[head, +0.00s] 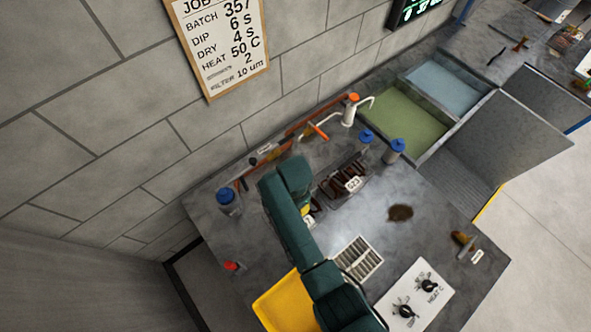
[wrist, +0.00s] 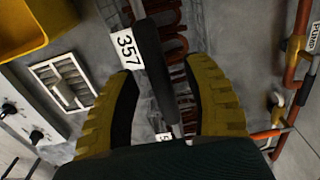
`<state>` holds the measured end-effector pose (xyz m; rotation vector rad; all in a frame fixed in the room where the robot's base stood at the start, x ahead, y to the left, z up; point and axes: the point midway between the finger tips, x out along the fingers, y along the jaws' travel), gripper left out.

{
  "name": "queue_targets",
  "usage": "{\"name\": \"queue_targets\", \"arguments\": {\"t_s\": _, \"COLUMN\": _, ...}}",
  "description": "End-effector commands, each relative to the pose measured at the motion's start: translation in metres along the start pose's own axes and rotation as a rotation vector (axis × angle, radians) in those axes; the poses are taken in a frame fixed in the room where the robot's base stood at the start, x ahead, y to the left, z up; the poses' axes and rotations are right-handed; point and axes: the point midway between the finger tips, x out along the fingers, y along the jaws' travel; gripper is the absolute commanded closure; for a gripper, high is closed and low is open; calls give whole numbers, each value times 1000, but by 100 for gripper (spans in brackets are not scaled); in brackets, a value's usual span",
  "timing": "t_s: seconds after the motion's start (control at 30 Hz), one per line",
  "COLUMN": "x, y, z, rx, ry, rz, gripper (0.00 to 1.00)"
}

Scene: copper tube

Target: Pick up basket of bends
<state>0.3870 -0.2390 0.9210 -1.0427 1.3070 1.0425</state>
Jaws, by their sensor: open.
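A basket of copper bends (head: 333,186) sits on the grey bench in the head view, with a white tag facing up. In the wrist view copper bends (wrist: 172,20) show beside a white tag (wrist: 125,47) reading 357. A dark bar (wrist: 153,62), which looks like a basket handle, runs between my yellow fingers. My gripper (wrist: 160,75) is open, with a finger on each side of the bar. I cannot tell whether either finger touches it. In the head view my arm hides most of my gripper. A second, partly hidden tag (wrist: 165,136) shows lower in the wrist view.
A yellow tray (head: 283,303), a grille (head: 358,258) and a dial panel (head: 411,293) lie along the near side. Blue-capped bottles (head: 366,140) and a white tap (head: 349,113) stand behind. Green and blue basins (head: 408,121) are at the right. A brown stain (head: 400,213) marks bare bench.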

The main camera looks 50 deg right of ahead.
Motion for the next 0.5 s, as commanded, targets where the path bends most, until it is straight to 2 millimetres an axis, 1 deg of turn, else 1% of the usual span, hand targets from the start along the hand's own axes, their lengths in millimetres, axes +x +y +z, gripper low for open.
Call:
{"name": "queue_targets", "arguments": {"t_s": 0.1, "x": -1, "y": 0, "z": 0, "rx": 0, "ry": 0, "rz": 0, "gripper": 49}}
{"name": "queue_targets", "arguments": {"t_s": 0.37, "x": -1, "y": 0, "z": 0, "rx": 0, "ry": 0, "rz": 0, "gripper": 98}}
{"name": "queue_targets", "arguments": {"t_s": 0.4, "x": -1, "y": 0, "z": 0, "rx": 0, "ry": 0, "rz": 0, "gripper": 100}}
{"name": "queue_targets", "arguments": {"t_s": 0.5, "x": -1, "y": 0, "z": 0, "rx": 0, "ry": 0, "rz": 0, "gripper": 100}}
